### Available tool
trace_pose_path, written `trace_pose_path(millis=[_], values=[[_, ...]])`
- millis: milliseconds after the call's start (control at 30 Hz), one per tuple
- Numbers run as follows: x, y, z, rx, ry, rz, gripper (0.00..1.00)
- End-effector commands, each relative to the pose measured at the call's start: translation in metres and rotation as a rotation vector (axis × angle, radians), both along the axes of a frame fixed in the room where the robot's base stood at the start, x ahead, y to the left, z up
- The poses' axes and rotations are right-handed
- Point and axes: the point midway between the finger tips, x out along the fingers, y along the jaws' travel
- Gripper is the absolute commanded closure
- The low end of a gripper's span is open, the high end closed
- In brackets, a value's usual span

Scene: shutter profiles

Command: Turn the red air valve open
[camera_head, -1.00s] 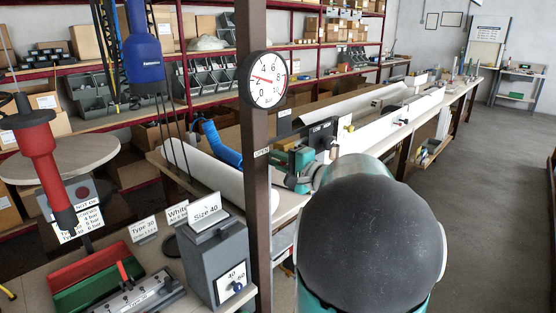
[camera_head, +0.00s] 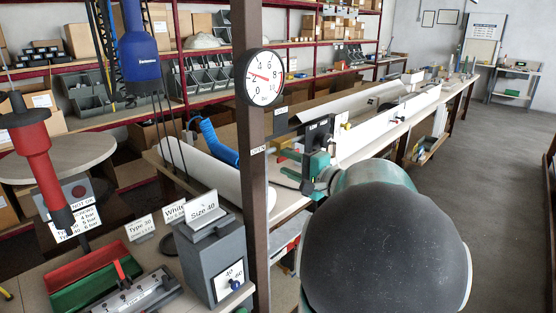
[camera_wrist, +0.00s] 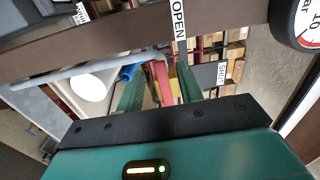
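The red air valve is hard to make out. In the wrist view a red strip (camera_wrist: 162,84) shows between my fingertips, and I cannot tell whether it is the valve's lever or something behind. An OPEN label (camera_wrist: 179,20) is on the brown post (camera_wrist: 110,40), and a SHUT label (camera_wrist: 222,72) is to its lower right. The OPEN label also shows in the head view (camera_head: 257,150). My gripper (camera_wrist: 158,88) is open, its two green fingers apart and pointing towards the post. In the head view my gripper (camera_head: 284,168) is just right of the post.
A round pressure gauge (camera_head: 264,77) is on the post, its needle on the low side. A grey pipe (camera_wrist: 80,68) crosses the wrist view beside the post. A bench with long white profiles (camera_head: 360,140) runs behind. A grey Size 40 box (camera_head: 208,258) stands left of the post.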

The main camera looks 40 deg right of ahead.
Motion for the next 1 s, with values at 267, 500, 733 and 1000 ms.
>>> trace_pose_path(millis=[267,500,733,1000], values=[[-0.060,-0.002,0.000,0.001,0.000,-0.003,0.64],[-0.084,-0.002,-0.001,0.001,0.001,-0.001,0.64],[-0.086,-0.002,0.000,0.001,0.001,0.000,0.64],[-0.086,-0.002,-0.001,0.001,0.001,0.000,0.64]])
